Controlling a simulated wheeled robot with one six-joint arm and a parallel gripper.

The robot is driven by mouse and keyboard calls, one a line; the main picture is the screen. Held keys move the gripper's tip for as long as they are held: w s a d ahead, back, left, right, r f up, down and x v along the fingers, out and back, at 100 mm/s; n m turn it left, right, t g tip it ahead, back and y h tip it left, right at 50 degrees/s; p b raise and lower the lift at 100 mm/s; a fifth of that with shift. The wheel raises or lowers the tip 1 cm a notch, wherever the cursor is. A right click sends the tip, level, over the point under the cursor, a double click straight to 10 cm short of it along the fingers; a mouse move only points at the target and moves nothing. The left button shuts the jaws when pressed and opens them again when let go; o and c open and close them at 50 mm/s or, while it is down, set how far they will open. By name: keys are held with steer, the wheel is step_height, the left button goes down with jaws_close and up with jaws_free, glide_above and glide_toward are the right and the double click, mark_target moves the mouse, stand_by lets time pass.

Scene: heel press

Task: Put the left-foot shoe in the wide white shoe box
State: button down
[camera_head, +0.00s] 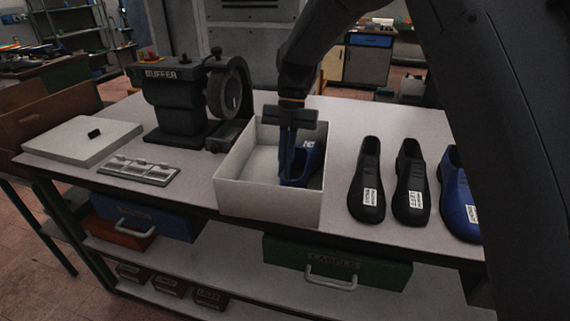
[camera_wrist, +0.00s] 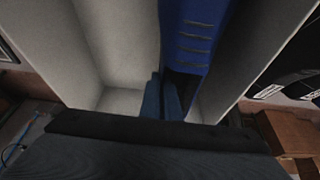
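The wide white shoe box (camera_head: 268,202) stands open on the bench. A blue shoe (camera_head: 306,163) is inside its right side, with a white label whose text I cannot read. My gripper (camera_head: 287,172) reaches down into the box at the shoe's left edge. In the wrist view the fingers (camera_wrist: 161,98) are close together at the near end of the blue shoe (camera_wrist: 195,40), seemingly pinching its side wall. Whether the sole touches the box floor is hidden. On the bench right of the box, a black shoe (camera_head: 408,184) carries a label reading LEFT.
A buffer machine (camera_head: 178,100), a flat white lid (camera_head: 80,141) and a metal tray (camera_head: 140,170) are left of the box. Bench space behind the shoes is clear.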

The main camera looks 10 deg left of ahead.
steer(key=shift+f, duration=0.3)
steer(key=c, duration=2.5)
jaws_free()
steer(key=shift+f, duration=0.15)
steer(key=o, duration=0.5)
steer(key=b+v, duration=0.4)
steer(key=v, duration=0.8)
steer(key=shift+s, duration=0.1)
